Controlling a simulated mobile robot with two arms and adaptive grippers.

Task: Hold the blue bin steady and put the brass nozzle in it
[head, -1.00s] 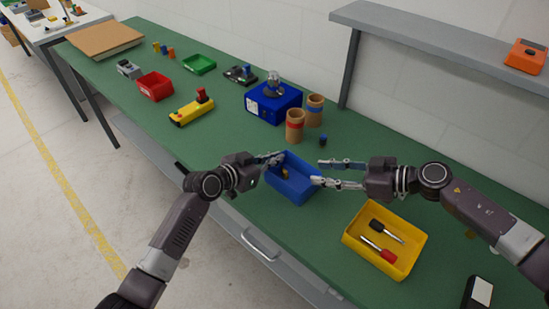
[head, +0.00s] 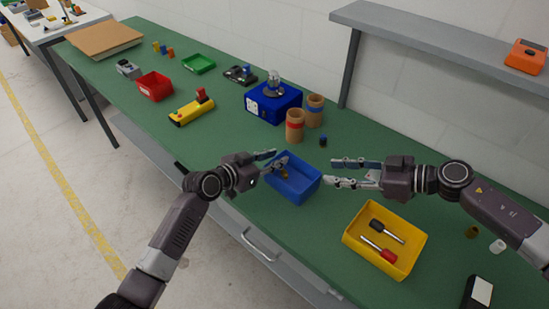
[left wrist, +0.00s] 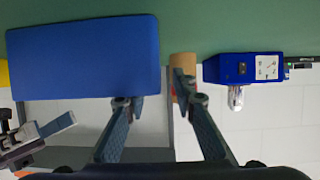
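The blue bin (head: 301,190) stands on the green bench; its blue side also fills the upper left of the left wrist view (left wrist: 75,60). A small brass piece (head: 285,174), which looks like the nozzle, lies inside the bin, partly hidden by a left finger. My left gripper (head: 277,158) is at the bin's left rim with its fingers spread. In the left wrist view the fingers are apart with the bin's edge between them; I cannot tell whether they touch it. My right gripper (head: 329,172) is open and empty, just right of the bin.
A yellow bin (head: 417,246) with two handled tools stands at the right front. A brass-coloured piece (head: 472,231) and a white cap (head: 497,245) lie farther right. Cardboard tubes (head: 295,126) and a blue device (head: 262,106) stand behind the bin.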

